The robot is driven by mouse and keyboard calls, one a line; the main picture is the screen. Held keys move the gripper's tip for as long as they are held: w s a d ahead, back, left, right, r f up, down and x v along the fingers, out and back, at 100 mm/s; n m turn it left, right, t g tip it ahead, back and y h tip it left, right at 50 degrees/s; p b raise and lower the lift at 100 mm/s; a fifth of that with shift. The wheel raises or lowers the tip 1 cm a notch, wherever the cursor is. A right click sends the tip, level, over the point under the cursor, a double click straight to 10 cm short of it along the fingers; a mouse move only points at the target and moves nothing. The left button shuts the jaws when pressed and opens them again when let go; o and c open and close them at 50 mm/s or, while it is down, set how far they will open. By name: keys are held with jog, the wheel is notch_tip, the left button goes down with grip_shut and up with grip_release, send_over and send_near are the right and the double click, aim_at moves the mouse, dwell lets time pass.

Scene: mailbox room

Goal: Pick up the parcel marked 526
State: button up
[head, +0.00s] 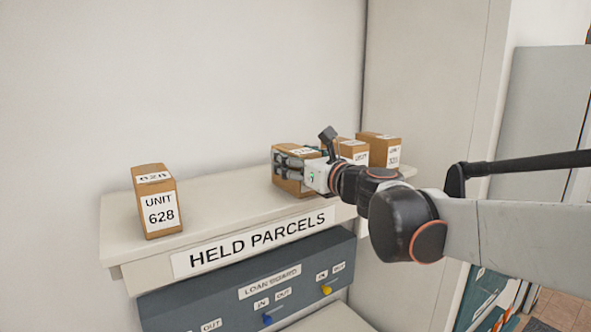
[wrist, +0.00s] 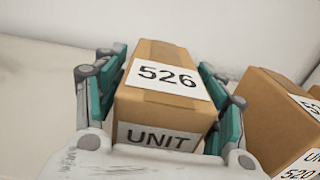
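The parcel marked 526 (wrist: 164,80) is a brown cardboard box with a white label, large in the middle of the wrist view. In the head view the same parcel (head: 288,184) stands on the shelf, partly hidden by my gripper (head: 296,166). In the wrist view my gripper (wrist: 165,95) has its teal-padded fingers on either side of this box. The fingers are spread and close to its sides, and I see no clear squeeze on it. The box appears upright and still on the shelf.
The held-parcels shelf (head: 222,205) carries the unit 628 parcel (head: 157,203) at the left. More parcels stand close on the right, including one marked 520 (wrist: 268,125) in the wrist view. The wall is behind. The shelf's middle left is clear.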

jog(key=c, duration=0.9)
jog(key=shift+c, duration=0.2)
